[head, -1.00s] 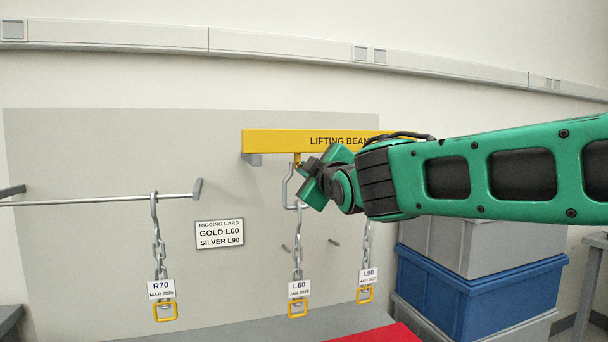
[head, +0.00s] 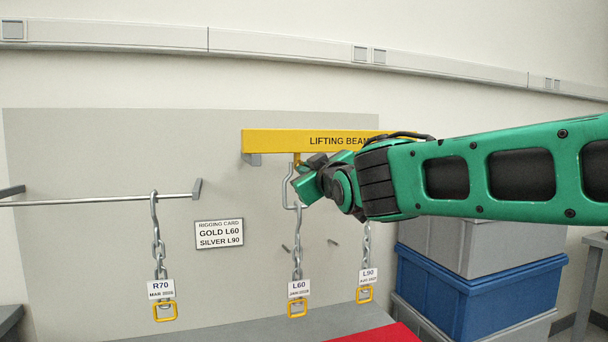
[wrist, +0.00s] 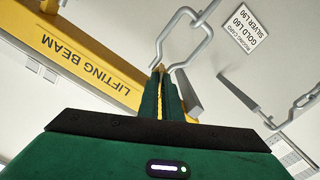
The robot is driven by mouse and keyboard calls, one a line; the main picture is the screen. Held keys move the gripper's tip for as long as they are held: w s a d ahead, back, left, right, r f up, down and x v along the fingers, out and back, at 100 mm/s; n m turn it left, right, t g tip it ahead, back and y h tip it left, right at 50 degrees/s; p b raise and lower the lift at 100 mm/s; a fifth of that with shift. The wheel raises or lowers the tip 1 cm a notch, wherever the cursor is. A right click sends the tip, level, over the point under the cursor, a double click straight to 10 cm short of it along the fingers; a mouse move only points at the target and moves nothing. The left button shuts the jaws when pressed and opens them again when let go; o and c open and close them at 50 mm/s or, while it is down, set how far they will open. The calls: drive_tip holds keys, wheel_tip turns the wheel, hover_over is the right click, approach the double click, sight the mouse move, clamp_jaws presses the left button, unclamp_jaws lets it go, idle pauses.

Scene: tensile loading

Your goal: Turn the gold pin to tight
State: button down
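The gold pin (head: 297,161) is a small bit of gold under the yellow lifting beam (head: 275,141), at the top of a silver shackle (head: 287,190). The L60 chain (head: 297,250) hangs from this shackle, with its white tag and yellow end link. My gripper (head: 303,178) is beside the shackle's top, partly hidden by its own body in the head view. In the wrist view my gripper's fingers (wrist: 160,78) are close together at the shackle's open ends (wrist: 184,38), with a sliver of gold between them. They look shut on the pin, which is mostly hidden.
The L90 chain (head: 366,245) hangs just right, partly behind my arm. The R70 chain (head: 158,240) hangs from a wall rod (head: 90,201) at left. A rigging card (head: 219,233) reads gold L60, silver L90. Stacked crates (head: 480,290) stand at right.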

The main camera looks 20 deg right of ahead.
drive_tip(key=shift+f, duration=0.35)
drive_tip(key=c, duration=2)
unclamp_jaws()
drive_tip(key=shift+r, duration=0.15)
drive_tip(key=shift+s+r, duration=0.1)
drive_tip(key=s, duration=1)
drive_tip(key=shift+s, duration=0.2)
drive_tip(key=shift+f, duration=0.2)
